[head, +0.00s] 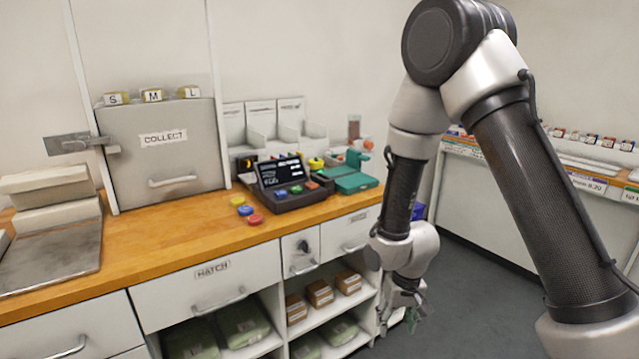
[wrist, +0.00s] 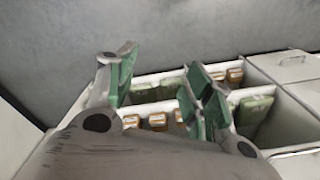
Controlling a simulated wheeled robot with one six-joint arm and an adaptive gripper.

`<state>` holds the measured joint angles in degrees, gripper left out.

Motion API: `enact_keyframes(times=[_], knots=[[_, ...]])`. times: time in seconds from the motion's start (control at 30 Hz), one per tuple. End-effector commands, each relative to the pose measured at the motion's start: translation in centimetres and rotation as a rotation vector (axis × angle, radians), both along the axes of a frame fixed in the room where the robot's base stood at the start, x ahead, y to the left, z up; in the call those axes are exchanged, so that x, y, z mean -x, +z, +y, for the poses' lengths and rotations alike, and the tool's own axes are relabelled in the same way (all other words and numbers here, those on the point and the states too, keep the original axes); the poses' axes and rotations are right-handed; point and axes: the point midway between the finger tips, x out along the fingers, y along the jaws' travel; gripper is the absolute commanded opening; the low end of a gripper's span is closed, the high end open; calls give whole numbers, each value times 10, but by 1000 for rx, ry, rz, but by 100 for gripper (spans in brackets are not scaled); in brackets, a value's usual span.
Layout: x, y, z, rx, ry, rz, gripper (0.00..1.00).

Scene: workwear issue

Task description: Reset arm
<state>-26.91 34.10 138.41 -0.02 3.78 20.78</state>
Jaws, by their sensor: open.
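My gripper (head: 404,308) hangs low in front of the counter's right end in the head view, pointing down beside the open shelves. In the wrist view my gripper (wrist: 160,90) has its green-padded fingers spread apart, with nothing between them. My arm comes in from the right of the head view and bends down to the gripper. The fingers are partly blurred and small in the head view.
The wooden counter (head: 165,240) holds a grey COLLECT box (head: 165,150), a dark terminal (head: 290,185) with coloured buttons and a green device (head: 352,180). Shelves below hold brown boxes (head: 320,293) and green packs (head: 243,325). Grey floor (head: 475,290) is clear at right.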

Motion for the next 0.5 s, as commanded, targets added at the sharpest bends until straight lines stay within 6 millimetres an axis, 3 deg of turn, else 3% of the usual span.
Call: enact_keyframes(times=[0.03,0.2,0.5], knots=[[6,30,-13,15,26,26,52],[46,117,-59,56,112,132,52],[121,243,-125,42,109,121,52]])
